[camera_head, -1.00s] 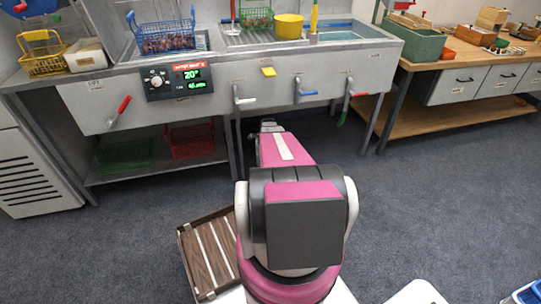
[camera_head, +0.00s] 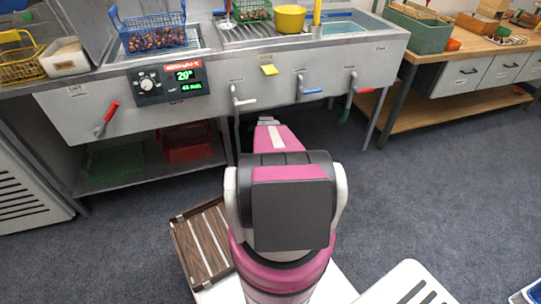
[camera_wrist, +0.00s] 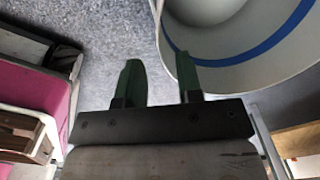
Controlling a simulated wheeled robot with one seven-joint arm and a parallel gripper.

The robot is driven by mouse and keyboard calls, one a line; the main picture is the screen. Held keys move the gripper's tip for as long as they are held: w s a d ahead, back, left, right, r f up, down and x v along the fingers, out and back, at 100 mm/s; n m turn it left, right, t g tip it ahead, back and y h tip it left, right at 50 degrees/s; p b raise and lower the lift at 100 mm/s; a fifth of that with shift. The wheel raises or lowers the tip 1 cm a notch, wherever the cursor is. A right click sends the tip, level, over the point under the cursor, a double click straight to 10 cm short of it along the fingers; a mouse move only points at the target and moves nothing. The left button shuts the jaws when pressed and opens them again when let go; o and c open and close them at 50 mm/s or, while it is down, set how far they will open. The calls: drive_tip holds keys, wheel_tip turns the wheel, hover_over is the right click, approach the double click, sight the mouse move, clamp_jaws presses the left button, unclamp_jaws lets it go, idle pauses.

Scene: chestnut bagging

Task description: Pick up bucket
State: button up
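A large pale bucket (camera_wrist: 245,75) with a blue band fills the upper right of the wrist view. Only part of it shows, and I cannot make it out in the head view. My gripper (camera_wrist: 160,88) has two dark green fingers set apart with a gap between them. The left finger is over the carpet, outside the bucket's outline; the right finger overlaps the bucket's near edge in the picture. I cannot tell whether it touches.
A steel sink counter (camera_head: 235,92) stands ahead, holding a blue wire basket of chestnuts (camera_head: 152,36) and a yellow pot (camera_head: 290,19). Red and green crates sit on its lower shelf. A wooden bench (camera_head: 450,42) is at right. Carpet (camera_head: 425,190) is open at right.

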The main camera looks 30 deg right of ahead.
wheel_tip(320, 180, down, 8)
drive_tip(key=shift+d, duration=0.1)
clamp_jaws()
idle(0.4)
drive_tip(key=shift+r, duration=0.1)
idle(1.2)
